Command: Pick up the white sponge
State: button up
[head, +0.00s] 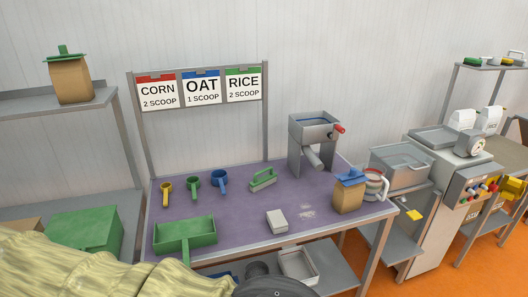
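The white sponge (277,220), a small pale block, lies flat on the purple top of the metal table (232,205), near its front edge. Nothing touches it. My arm, in a pale yellow cover, crosses the lower left of the head view and ends in a dark round part at the bottom edge, in front of the table. My gripper's fingers are not in view.
A green scoop tray (185,234) lies left of the sponge. A green brush (263,179) and yellow, green and blue scoops lie behind. A white spill (306,212) and a brown bag (349,193) are to the right. A hopper machine (313,135) stands at the back.

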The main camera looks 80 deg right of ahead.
aim_at(278, 223)
jog(key=i, duration=1.85)
jog(key=z, duration=3.4)
jog(key=i, duration=0.1)
jog(key=z, duration=0.3)
